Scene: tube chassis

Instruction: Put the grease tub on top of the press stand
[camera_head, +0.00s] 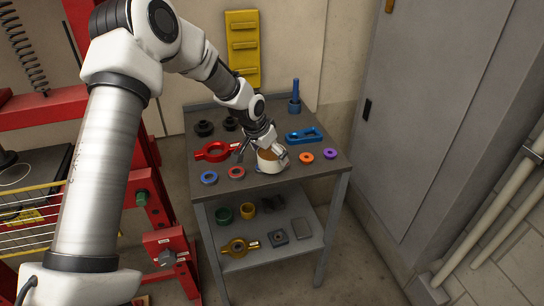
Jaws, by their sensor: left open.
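The grease tub, a small white tub with a brown top (268,162), stands upright near the front edge of the grey cart's top shelf (306,174). My left gripper (262,150) is open at the tub, with fingers near its left and right sides. I cannot tell whether they touch it. The gripper partly hides the tub's rim. A red frame with springs (40,112) stands at the left, partly behind my left arm; it may be the press stand, but no label confirms this. My right gripper is not in view.
Around the tub lie a red ring-ended tool (212,152), a blue link (303,136), small coloured rings and black parts (204,128). A blue post (295,97) stands at the back. The lower shelf (262,261) holds more parts. A grey cabinet (420,110) is right.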

